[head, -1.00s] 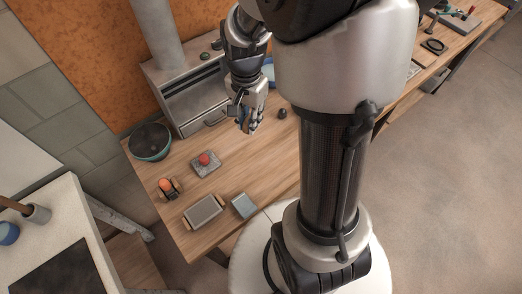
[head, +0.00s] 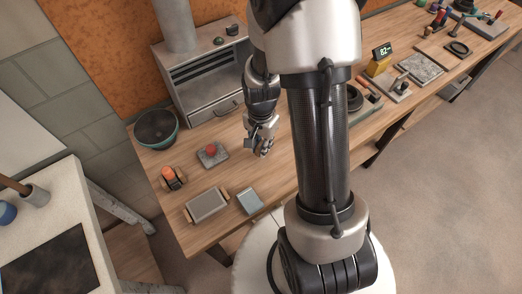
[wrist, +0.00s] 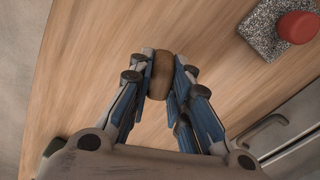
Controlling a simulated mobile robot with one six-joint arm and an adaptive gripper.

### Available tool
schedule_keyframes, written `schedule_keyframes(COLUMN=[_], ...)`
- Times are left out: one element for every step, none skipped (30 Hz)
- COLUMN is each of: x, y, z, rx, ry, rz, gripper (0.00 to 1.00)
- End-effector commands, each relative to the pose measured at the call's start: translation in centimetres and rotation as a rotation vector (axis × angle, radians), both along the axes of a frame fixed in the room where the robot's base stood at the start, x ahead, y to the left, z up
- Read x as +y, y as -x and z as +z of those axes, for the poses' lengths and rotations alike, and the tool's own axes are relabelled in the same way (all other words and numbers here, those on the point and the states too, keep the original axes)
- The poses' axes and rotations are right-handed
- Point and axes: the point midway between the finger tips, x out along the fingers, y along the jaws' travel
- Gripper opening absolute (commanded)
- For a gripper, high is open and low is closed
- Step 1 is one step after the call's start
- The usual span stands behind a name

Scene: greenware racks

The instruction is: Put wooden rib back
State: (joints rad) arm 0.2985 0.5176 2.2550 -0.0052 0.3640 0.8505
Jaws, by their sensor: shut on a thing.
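My gripper (head: 264,148) is over the wooden bench, in front of the grey kiln-like box. In the wrist view my gripper (wrist: 160,75) is shut on a brown, rounded piece that looks like the wooden rib (wrist: 161,73). The rib sits upright between the two fingertips, with bare wood behind it. In the head view the rib cannot be made out at the fingers. Whether it touches the bench is not clear.
A speckled slab with a red knob (head: 211,148) lies left of my gripper. A teal bowl (head: 156,126), a small holder with an orange piece (head: 172,177), a wood-ended tray (head: 206,204) and a blue-grey block (head: 249,201) are nearby. The kiln-like box (head: 207,95) stands behind.

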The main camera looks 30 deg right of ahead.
Motion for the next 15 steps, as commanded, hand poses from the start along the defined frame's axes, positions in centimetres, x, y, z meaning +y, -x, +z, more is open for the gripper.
schedule_keyframes(x=[0.0, 0.0, 0.0, 0.0, 0.0, 0.0, 0.0, 0.0, 0.0, 0.0, 0.0, 0.0, 0.0, 0.0, 0.0], y=[0.1, 0.1, 0.1, 0.1, 0.1, 0.1, 0.0, 0.0, 0.0, 0.0, 0.0, 0.0, 0.0, 0.0, 0.0], z=[-1.2, -1.7, -2.3, -2.7, -3.0, -3.1, -3.1, -3.0, -3.0, -2.9, -2.9, -2.9, -3.0, -3.0, -3.2], rx=[0.005, 0.005, 0.004, 0.005, 0.004, 0.003, 0.001, 0.001, 0.000, 0.000, 0.001, 0.001, 0.001, 0.001, 0.001], ry=[-0.001, -0.002, -0.001, -0.001, -0.001, -0.001, 0.000, 0.000, 0.000, 0.000, 0.000, 0.000, 0.000, 0.000, 0.000], rz=[0.000, 0.000, 0.000, 0.000, 0.000, 0.000, 0.000, 0.000, 0.000, 0.000, 0.000, 0.000, 0.000, 0.000, 0.000], gripper=[0.00, 0.00, 0.00, 0.00, 0.00, 0.00, 0.00, 0.00, 0.00, 0.00, 0.00, 0.00, 0.00, 0.00, 0.00])
